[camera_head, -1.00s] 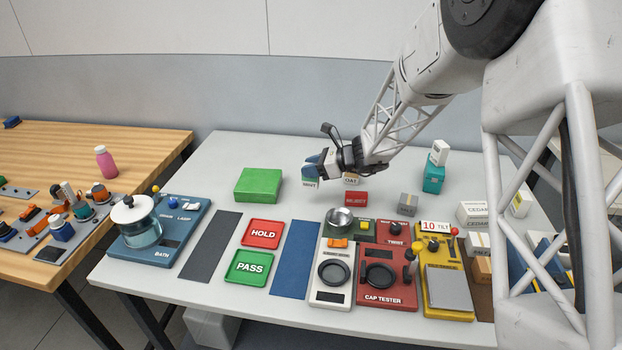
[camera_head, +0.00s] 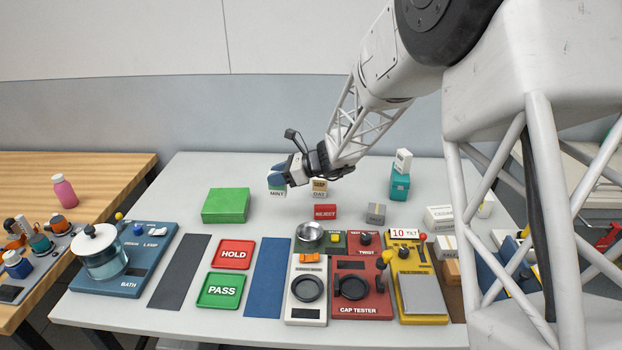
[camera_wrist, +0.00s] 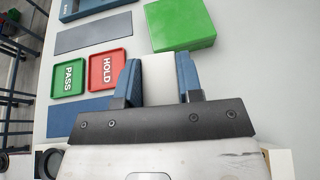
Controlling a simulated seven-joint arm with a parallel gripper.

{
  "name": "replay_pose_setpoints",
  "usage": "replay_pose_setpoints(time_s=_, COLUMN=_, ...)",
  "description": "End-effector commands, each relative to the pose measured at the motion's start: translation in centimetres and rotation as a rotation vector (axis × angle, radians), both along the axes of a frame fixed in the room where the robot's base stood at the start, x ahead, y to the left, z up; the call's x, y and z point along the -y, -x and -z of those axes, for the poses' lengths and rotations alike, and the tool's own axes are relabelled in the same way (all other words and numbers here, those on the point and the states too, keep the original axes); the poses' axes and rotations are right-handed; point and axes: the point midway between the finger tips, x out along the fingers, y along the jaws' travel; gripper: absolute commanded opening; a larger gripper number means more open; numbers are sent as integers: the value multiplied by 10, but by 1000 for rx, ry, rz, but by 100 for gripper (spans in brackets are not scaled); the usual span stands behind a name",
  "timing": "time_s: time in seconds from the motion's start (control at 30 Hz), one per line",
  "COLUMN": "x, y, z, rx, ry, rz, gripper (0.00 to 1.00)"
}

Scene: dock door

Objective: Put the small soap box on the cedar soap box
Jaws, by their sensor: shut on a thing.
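My gripper (camera_head: 279,178) is at the back of the white table, its blue fingers shut on a white box lettered MINT (camera_head: 277,190). In the wrist view the box's plain white top (camera_wrist: 159,80) shows between the fingers. I cannot tell whether it rests on the table. The cedar soap box (camera_head: 440,215) is a white box lettered CEDAR at the right, partly behind my arm's frame. No label marks a small soap box. A small white box (camera_head: 403,158) sits on a teal box (camera_head: 400,185) at the back right.
A box lettered SOAP OAT (camera_head: 319,188) stands close right of my gripper. A green block (camera_head: 226,205) lies to the left. A red REJECT plate (camera_head: 325,212) and grey box (camera_head: 376,212) are nearer. Testers, including the cap tester (camera_head: 362,298), fill the front right.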

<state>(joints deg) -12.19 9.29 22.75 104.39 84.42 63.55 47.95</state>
Motion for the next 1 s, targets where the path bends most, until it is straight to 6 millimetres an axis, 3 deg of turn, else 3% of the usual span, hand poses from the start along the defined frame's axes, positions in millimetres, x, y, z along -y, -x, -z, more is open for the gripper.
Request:
replay_pose_setpoints(time_s=0.27, x=2, y=0, z=0, rx=0, ry=0, rz=3, gripper=8)
replay_pose_setpoints(time_s=0.47, x=19, y=-1, z=-1, rx=0, ry=0, rz=25, gripper=8)
replay_pose_setpoints(time_s=0.67, x=57, y=-1, z=-3, rx=0, ry=0, rz=74, gripper=8)
replay_pose_setpoints(time_s=1.0, x=145, y=6, z=-7, rx=0, ry=0, rz=191, gripper=8)
